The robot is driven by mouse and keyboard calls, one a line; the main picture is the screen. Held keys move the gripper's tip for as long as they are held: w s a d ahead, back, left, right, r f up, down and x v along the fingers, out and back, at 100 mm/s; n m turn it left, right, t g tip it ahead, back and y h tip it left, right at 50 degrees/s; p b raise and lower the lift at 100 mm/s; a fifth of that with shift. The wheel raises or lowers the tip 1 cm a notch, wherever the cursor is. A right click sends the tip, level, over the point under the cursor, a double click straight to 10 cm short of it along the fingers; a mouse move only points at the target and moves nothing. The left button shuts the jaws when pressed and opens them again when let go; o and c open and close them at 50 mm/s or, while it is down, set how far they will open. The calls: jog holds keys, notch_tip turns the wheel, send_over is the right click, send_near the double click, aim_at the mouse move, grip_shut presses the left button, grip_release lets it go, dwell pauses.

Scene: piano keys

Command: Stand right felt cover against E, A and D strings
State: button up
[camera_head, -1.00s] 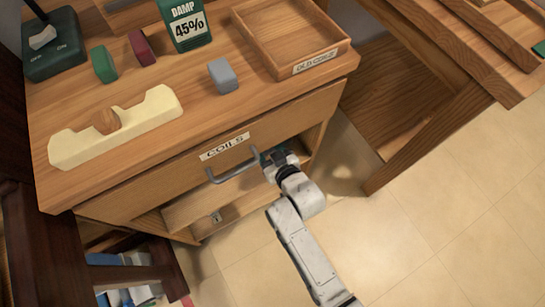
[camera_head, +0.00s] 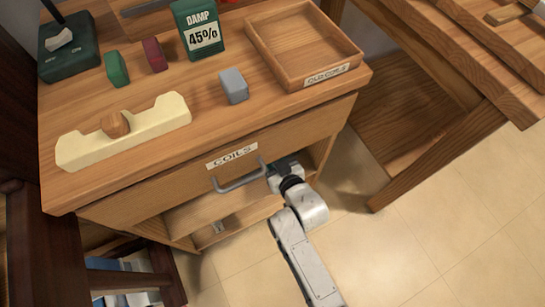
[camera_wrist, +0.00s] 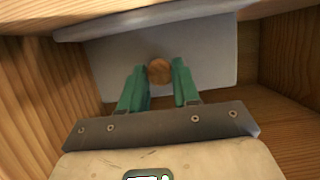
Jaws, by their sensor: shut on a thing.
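In the wrist view, a grey panel (camera_wrist: 215,62) with a round wooden knob (camera_wrist: 159,71) lies inside a wooden compartment; I take it to be the right felt cover. My gripper (camera_wrist: 158,80) has its green fingers on both sides of the knob and is shut on it. In the head view my gripper (camera_head: 283,168) reaches into the open space below the drawer front, right of its handle. The panel cannot be made out there. A cream notched piece (camera_head: 155,128) with a similar wooden knob lies on the cabinet top. No strings can be identified.
The drawer front labelled COILS (camera_head: 231,156) and its grey handle (camera_head: 238,182) are close to my gripper. Wooden walls (camera_wrist: 289,50) flank the panel. A tray (camera_head: 268,62), damp meter (camera_head: 198,30) and small grey block (camera_head: 234,86) stand on top. The tiled floor (camera_head: 440,220) is open.

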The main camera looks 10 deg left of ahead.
jog(key=shift+r, duration=0.15)
grip_shut()
notch_tip(320, 180, up, 3)
jog(key=p, duration=0.2)
jog(key=shift+p, duration=0.35)
